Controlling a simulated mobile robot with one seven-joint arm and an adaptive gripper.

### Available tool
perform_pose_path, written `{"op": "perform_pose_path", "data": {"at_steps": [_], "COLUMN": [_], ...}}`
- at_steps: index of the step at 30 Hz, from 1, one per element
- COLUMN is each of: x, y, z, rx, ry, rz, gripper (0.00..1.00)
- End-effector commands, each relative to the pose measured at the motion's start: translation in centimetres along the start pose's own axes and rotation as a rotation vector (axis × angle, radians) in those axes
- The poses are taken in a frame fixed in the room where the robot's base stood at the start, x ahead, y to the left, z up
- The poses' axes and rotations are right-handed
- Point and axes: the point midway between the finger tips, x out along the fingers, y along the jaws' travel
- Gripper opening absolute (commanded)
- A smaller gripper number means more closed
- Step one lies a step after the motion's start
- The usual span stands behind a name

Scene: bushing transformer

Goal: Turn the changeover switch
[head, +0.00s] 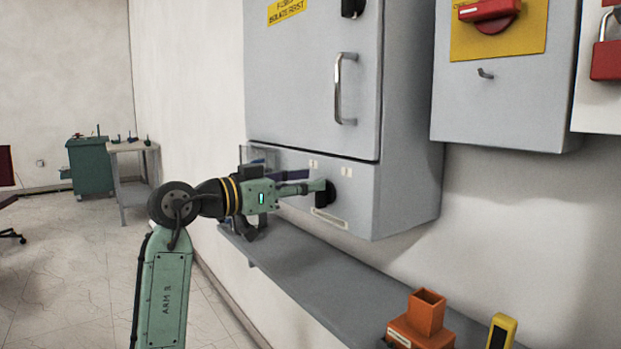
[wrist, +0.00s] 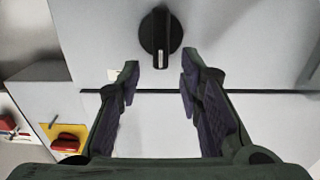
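The changeover switch (head: 327,197) appears to be the black knob on the grey panel below the cabinet door. In the wrist view the knob (wrist: 160,37) is round, with a raised bar and a white mark at the bar's lower end, pointing at the dark door seam. My gripper (head: 314,180) reaches the panel from the left in the head view. In the wrist view my gripper (wrist: 160,72) is open and empty. The knob lies beyond the fingertips, centred between them, with no finger visibly touching it. In the head view a finger partly covers the knob.
The cabinet door (head: 310,75) with a metal handle (head: 340,88) is above. A grey shelf (head: 325,275) runs below, bearing an orange block (head: 424,315) and a yellow item (head: 501,332). A red switch (head: 490,12) is on another box at right. Floor at left is open.

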Motion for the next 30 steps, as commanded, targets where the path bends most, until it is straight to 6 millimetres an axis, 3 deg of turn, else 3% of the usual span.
{"op": "perform_pose_path", "data": {"at_steps": [6,14,30], "x": [1.6,1.7,1.7], "y": [0.0,0.0,0.0], "z": [0.0,0.0,0.0], "rx": [-0.001,0.000,0.000], "ry": [0.000,0.000,0.000], "rz": [0.000,-0.001,-0.001], "gripper": [0.33,0.33,0.00]}}
